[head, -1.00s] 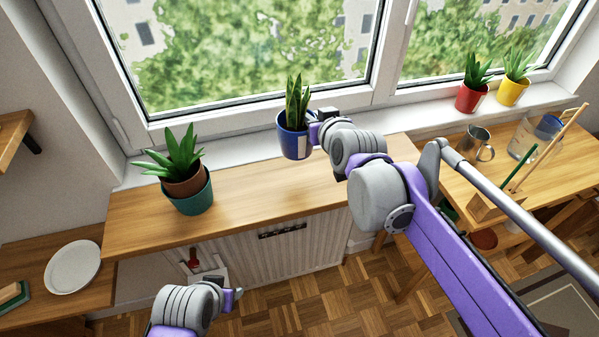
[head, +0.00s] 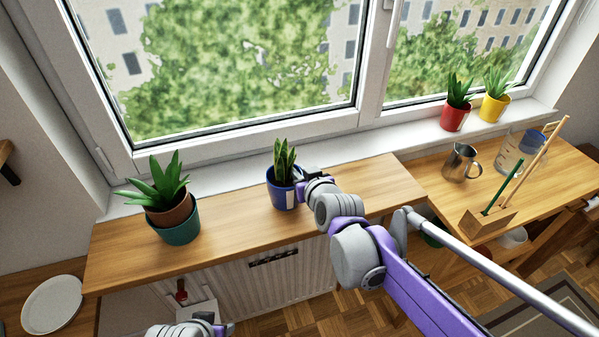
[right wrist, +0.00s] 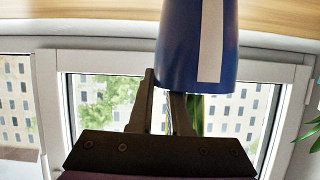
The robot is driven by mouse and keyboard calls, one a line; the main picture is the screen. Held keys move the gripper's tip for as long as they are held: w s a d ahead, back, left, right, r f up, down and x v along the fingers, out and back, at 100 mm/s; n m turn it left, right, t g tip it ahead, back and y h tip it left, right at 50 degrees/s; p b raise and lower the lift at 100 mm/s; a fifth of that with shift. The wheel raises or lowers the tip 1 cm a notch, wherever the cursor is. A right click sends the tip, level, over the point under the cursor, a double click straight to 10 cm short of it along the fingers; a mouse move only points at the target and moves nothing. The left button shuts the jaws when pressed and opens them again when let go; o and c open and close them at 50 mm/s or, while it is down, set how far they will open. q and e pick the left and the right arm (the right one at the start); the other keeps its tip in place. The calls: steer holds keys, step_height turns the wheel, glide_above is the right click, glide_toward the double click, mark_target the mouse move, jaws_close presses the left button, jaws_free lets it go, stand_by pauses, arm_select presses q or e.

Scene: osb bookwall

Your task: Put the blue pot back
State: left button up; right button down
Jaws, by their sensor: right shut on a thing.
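The blue pot (head: 281,193), with a pale stripe and a spiky green plant, is upright at the back of the wooden counter (head: 240,218), just in front of the sill. My right gripper (head: 305,184) is shut on its rim from the right. In the right wrist view the pot (right wrist: 180,50) shows upside down, with a finger on either side of its wall; its base is out of frame. I cannot tell if the base touches the wood. My left gripper (head: 226,329) is low at the bottom edge; its jaws are too cut off to judge.
A teal pot (head: 181,233) with a plant stands left on the counter. A red pot (head: 455,117) and a yellow pot (head: 493,108) stand on the white sill (head: 350,153). A metal jug (head: 459,163) is on the right table. Counter is clear between teal and blue pots.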

steer(key=shift+f, duration=0.15)
steer(key=c, duration=0.9)
jaws_free()
steer(key=shift+o, duration=0.2)
steer(key=shift+s+r, duration=0.2)
steer(key=shift+r, duration=0.1)
steer(key=p+v, duration=0.1)
steer(key=v, duration=1.1)
steer(key=s+d+f+m+g+h, duration=0.2)
steer(key=s+d+f+g, duration=0.2)
steer(key=s+d+f, duration=0.45)
steer(key=s+d+f+m+g+h, duration=0.2)
steer(key=s+d+f+g+h, duration=0.3)
steer(key=s+f, duration=0.6)
step_height(320, 180, up, 8)
steer(key=d+t+y+p, duration=0.1)
steer(key=y+p, duration=0.1)
steer(key=p, duration=0.5)
steer(key=shift+r+t, duration=0.25)
steer(key=shift+t, duration=0.15)
